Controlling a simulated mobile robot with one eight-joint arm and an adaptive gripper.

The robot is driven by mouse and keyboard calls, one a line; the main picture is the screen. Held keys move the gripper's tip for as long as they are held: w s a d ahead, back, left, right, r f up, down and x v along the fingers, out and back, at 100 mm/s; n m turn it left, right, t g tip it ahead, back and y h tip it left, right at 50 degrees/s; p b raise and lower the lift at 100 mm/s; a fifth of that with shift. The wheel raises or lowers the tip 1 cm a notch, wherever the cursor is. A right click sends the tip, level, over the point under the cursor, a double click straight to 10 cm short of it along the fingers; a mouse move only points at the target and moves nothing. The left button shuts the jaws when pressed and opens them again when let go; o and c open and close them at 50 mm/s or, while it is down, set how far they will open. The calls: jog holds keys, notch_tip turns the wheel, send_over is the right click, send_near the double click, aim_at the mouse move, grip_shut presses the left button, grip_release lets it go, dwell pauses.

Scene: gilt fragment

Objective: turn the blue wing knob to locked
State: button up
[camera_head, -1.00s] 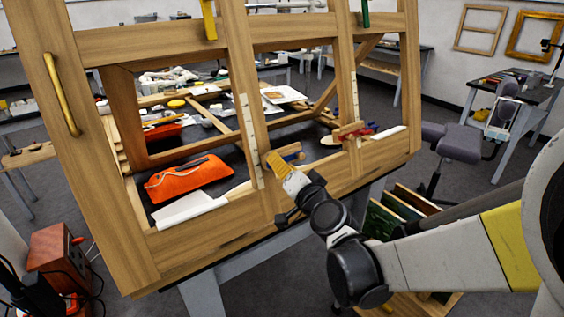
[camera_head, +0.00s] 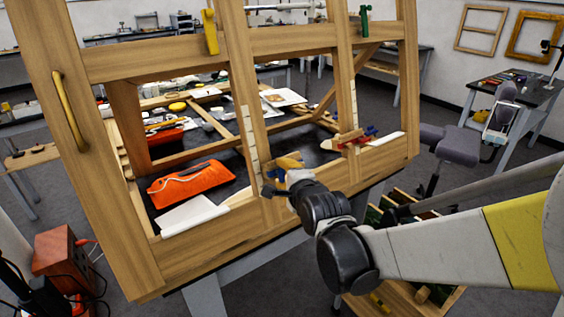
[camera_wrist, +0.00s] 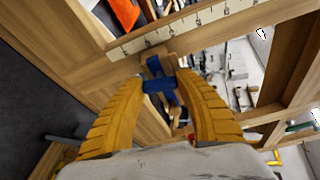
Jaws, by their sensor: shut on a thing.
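The blue wing knob (camera_wrist: 158,84) sits on a small wooden block by the ruled strip of the wooden frame, in the middle of the wrist view. My gripper (camera_wrist: 161,81) has its two yellow ribbed fingers on either side of the knob and is shut on it. In the head view my gripper (camera_head: 288,166) is at the frame's lower rail, and its fingers and wrist hide most of the knob. The knob's exact angle and any locked mark cannot be read.
The wooden frame (camera_head: 150,45) stands close in front, with uprights beside my gripper. An orange pouch (camera_head: 190,182) and a white sheet (camera_head: 190,216) lie behind its lower rail. A red knob (camera_head: 350,142) is to the right. A crate (camera_head: 425,290) stands below my arm.

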jog(key=m+g+p, duration=0.1)
jog(key=m, duration=0.3)
jog(key=shift+r, duration=0.1)
jog(key=m+g+p, duration=0.1)
jog(key=m, duration=0.2)
jog(key=shift+y, duration=0.3)
jog(key=m+g+y+p, duration=0.1)
jog(key=m, duration=0.3)
jog(key=shift+m+g+y, duration=0.3)
jog(key=shift+m+g, duration=0.2)
jog(key=shift+m, duration=0.6)
jog(key=o, duration=1.2)
